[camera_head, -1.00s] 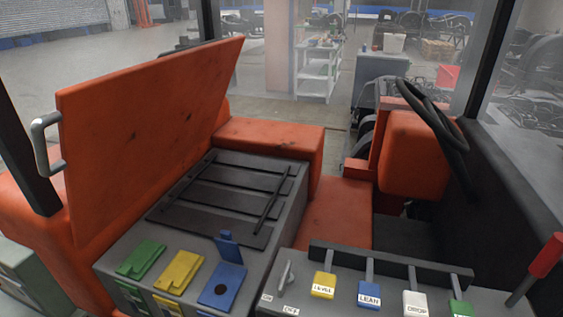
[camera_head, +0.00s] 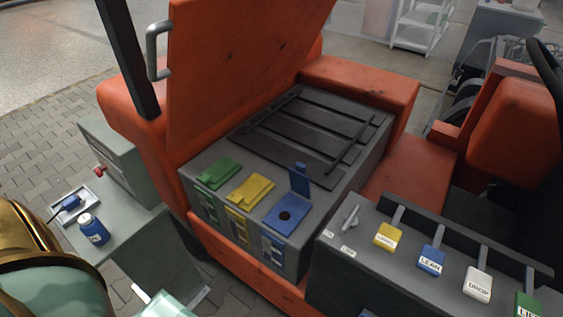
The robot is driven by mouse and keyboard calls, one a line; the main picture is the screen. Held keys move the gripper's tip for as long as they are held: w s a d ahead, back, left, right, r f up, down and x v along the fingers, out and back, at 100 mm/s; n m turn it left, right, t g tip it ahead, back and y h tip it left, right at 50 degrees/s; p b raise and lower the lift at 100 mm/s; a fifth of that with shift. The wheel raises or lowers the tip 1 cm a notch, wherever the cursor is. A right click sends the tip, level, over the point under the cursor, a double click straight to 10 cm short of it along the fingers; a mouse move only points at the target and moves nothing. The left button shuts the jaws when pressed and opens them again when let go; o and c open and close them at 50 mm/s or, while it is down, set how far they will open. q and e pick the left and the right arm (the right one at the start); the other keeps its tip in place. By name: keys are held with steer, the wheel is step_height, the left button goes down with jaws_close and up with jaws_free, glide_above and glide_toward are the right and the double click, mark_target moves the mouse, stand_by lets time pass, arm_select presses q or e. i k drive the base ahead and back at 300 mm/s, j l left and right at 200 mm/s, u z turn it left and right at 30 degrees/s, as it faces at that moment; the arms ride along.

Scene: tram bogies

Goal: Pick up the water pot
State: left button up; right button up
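A small blue pot with a pale lid and a white label (camera_head: 93,229) stands upright on a grey-green side cabinet (camera_head: 128,222) at the left. It looks like the water pot, but its label is too small to read. Neither of my grippers is in view. Gold and pale green parts of my own body fill the lower left corner, close to the cabinet.
A shallow tray (camera_head: 93,192) with a blue-handled item (camera_head: 70,203) lies beside the pot. An orange vehicle has its panel (camera_head: 235,70) raised over a grey box with green, yellow and blue flaps (camera_head: 285,212). Labelled levers (camera_head: 431,260) stand at lower right.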

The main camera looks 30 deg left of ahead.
mark_target(96, 231)
steer(key=u, duration=2.6)
